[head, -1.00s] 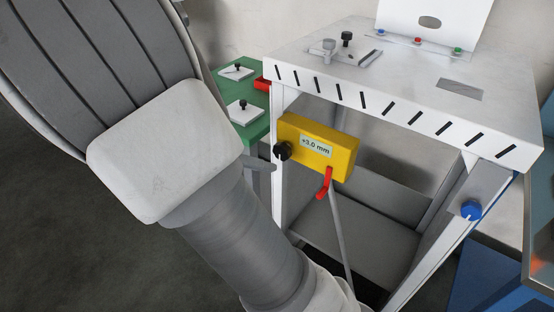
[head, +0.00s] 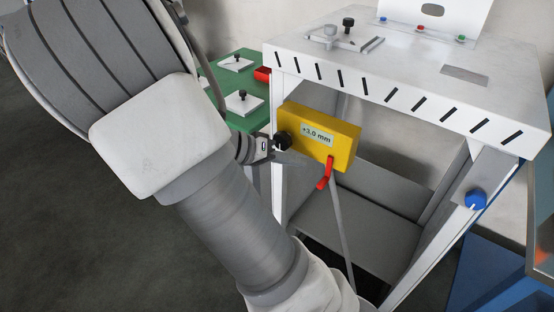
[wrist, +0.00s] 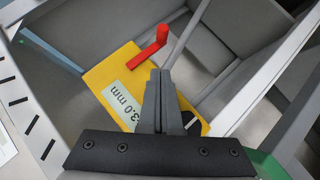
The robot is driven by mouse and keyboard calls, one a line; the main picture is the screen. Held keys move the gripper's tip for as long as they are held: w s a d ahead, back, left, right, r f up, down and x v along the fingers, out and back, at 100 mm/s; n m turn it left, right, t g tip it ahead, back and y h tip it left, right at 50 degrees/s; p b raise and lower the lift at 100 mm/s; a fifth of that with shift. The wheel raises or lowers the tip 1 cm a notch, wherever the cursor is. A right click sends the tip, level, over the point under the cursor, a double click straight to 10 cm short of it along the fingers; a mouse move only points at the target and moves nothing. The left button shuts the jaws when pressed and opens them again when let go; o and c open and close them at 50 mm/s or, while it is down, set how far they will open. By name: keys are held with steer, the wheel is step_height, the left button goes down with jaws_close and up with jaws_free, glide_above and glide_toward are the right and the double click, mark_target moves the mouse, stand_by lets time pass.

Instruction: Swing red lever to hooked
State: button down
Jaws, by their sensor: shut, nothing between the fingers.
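The red lever (head: 326,174) hangs from the lower right part of the yellow box (head: 345,143), which carries a "+3.0 mm" label and sits in the white frame. In the head view the lever points down and slightly left. In the wrist view the red lever (wrist: 151,48) sticks out past the edge of the yellow box (wrist: 97,74), clear of the fingers. My gripper (wrist: 161,72) is shut and empty over the box, pointing toward the lever. In the head view my gripper (head: 306,160) is at the box's lower left, left of the lever.
A black knob (head: 282,140) is on the box's left end, close to my gripper. A grey rod (head: 341,230) runs down below the lever. A blue knob (head: 475,200) is on the frame's right leg. The white slotted top (head: 400,85) overhangs the box.

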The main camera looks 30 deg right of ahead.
steer(key=s+d+f, duration=0.1)
steer(key=s+d+f+b, duration=0.1)
steer(key=s+f, duration=0.1)
steer(key=shift+f, duration=0.25)
